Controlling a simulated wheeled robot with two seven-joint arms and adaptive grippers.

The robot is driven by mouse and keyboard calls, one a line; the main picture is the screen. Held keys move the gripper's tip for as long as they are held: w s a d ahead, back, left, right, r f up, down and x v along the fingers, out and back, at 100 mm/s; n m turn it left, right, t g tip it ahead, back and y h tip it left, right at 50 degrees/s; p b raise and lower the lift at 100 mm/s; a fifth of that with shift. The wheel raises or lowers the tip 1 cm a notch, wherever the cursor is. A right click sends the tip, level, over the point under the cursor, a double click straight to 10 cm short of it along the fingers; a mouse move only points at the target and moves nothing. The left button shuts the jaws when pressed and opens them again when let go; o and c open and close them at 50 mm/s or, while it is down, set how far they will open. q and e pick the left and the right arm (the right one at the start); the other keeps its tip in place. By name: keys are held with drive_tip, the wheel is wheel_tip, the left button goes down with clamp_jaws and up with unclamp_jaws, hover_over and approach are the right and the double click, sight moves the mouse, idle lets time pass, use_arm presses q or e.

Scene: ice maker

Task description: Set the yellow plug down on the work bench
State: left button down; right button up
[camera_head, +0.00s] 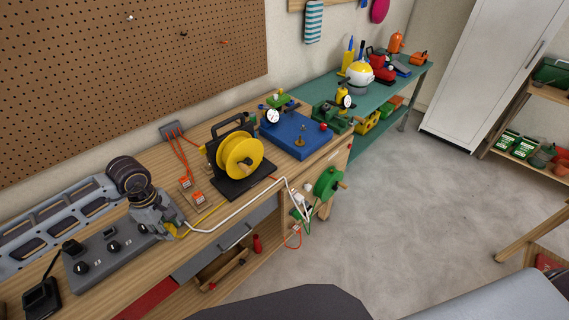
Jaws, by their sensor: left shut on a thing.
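My left gripper (170,228) is low over the front left part of the wooden work bench (135,225). It is shut, with a small yellow piece at its fingertips that looks like the yellow plug (182,231). The plug is mostly hidden by the fingers. A thin yellow lead and a white cable (240,210) run right from there. I cannot tell whether the plug touches the bench top. My right gripper is not in view.
A grey control box with black knobs (110,246) is left of the gripper. A yellow reel (239,158) on a black stand and a blue base (297,135) stand farther right. Orange-and-white connectors (199,200) lie between. An open drawer (228,240) is below the bench edge.

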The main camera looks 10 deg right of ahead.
use_arm(q)
drive_tip(key=m, duration=0.3)
drive_tip(key=shift+w+d+f, duration=0.1)
drive_tip(key=shift+d+f, duration=0.2)
drive_tip(key=shift+f, duration=0.05)
drive_tip(key=m, duration=0.4)
drive_tip(key=shift+w+d+f, duration=0.1)
drive_tip(key=shift+d+f, duration=0.2)
drive_tip(key=shift+f, duration=0.05)
drive_tip(key=shift+w+d+f+m, duration=0.1)
drive_tip(key=shift+d+f+m, duration=0.05)
drive_tip(key=shift+m, duration=0.9)
drive_tip(key=shift+d+f+m, duration=0.15)
drive_tip(key=shift+f+m, duration=0.05)
drive_tip(key=shift+m, duration=0.9)
drive_tip(key=shift+w+d+f+m, duration=0.1)
drive_tip(key=shift+d+f+m, duration=0.05)
drive_tip(key=shift+m, duration=0.9)
drive_tip(key=shift+m, duration=0.3)
